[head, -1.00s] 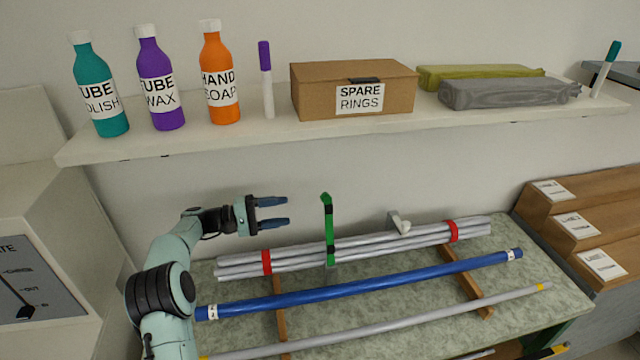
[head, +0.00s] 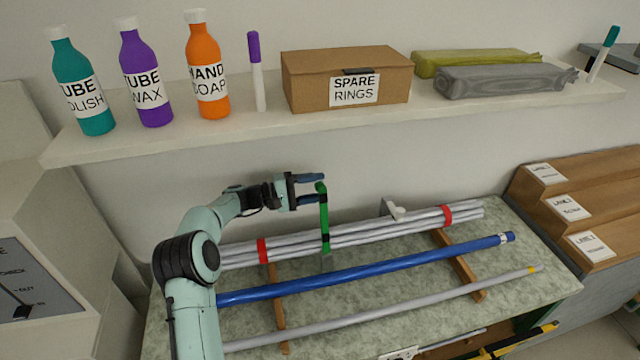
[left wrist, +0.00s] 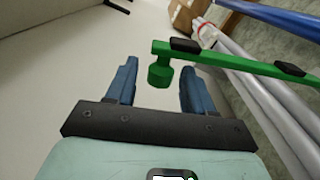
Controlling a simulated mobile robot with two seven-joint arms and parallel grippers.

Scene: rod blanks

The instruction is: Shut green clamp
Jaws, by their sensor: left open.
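The green clamp (head: 324,222) stands raised by the bundle of grey rods (head: 350,232), its arm upright. In the left wrist view the green clamp (left wrist: 235,63) reaches in from the right, and its knobbed end (left wrist: 159,72) lies between my finger tips' lines, slightly beyond them. My left gripper (head: 318,190) is open at the clamp's top end, with its blue fingers on either side of it; it also shows in the left wrist view (left wrist: 160,85). I cannot tell whether a finger touches the clamp. My right gripper is not in view.
A blue rod (head: 370,271) and a thin grey rod (head: 390,311) lie in front of the bundle on wooden rests. The bundle has red bands (head: 262,250). A shelf (head: 220,137) with bottles and a box (head: 345,80) hangs above. Label steps (head: 590,200) stand right.

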